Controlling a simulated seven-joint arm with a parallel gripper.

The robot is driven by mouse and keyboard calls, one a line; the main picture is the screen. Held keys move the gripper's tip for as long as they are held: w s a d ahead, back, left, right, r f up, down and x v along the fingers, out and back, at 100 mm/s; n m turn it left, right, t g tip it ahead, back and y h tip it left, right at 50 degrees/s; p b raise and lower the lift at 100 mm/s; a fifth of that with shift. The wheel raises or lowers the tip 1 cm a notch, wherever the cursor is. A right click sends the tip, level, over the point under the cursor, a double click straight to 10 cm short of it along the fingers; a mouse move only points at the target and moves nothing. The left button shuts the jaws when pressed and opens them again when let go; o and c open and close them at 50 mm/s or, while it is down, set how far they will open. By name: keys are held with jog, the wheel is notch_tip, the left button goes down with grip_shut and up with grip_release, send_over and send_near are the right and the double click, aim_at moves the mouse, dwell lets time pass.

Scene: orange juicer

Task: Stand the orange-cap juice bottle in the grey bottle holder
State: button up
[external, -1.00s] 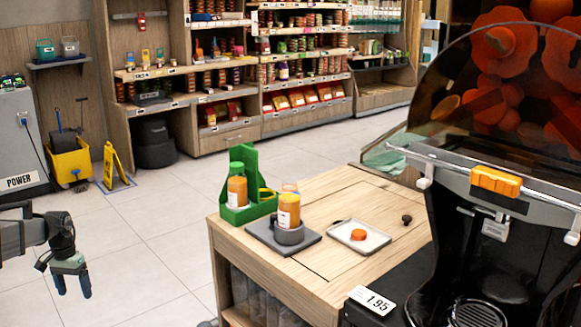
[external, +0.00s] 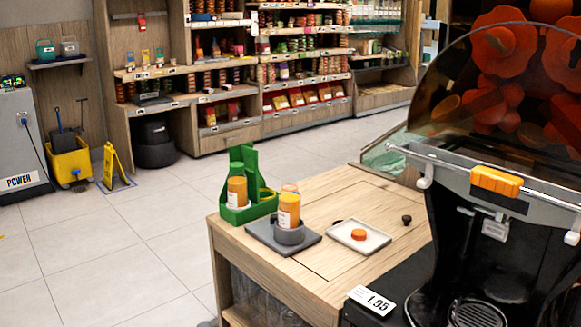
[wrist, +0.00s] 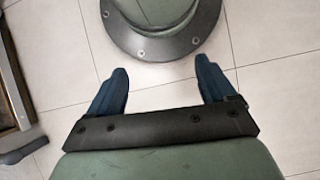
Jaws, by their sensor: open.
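A bottle of orange juice (external: 289,208) stands upright in the round grey bottle holder (external: 290,236), which sits on a dark grey plate on the wooden counter. Its top looks pale and pinkish, and I cannot make out an orange cap on it. A round orange piece, possibly a cap (external: 358,235), lies on the white tray to the right. A second juice bottle (external: 237,190) with a green top stands in the green carrier. My gripper (wrist: 161,84) is open and empty over the tiled floor in the wrist view. It is outside the external view, away from the bottles.
The green carrier (external: 252,165) stands close behind the holder. The white tray (external: 378,243) lies to its right, with a small dark knob (external: 406,219) beyond. The black juicer (external: 500,235) fills the right side. Open floor lies left of the counter.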

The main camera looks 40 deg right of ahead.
jog(key=s, duration=0.1)
jog(key=s+a, duration=0.1)
jog(key=s+n, duration=0.1)
jog(key=shift+s+a+g, duration=0.25)
jog(key=shift+a+g, duration=0.05)
jog(key=shift+a, duration=0.05)
dwell(1.3)
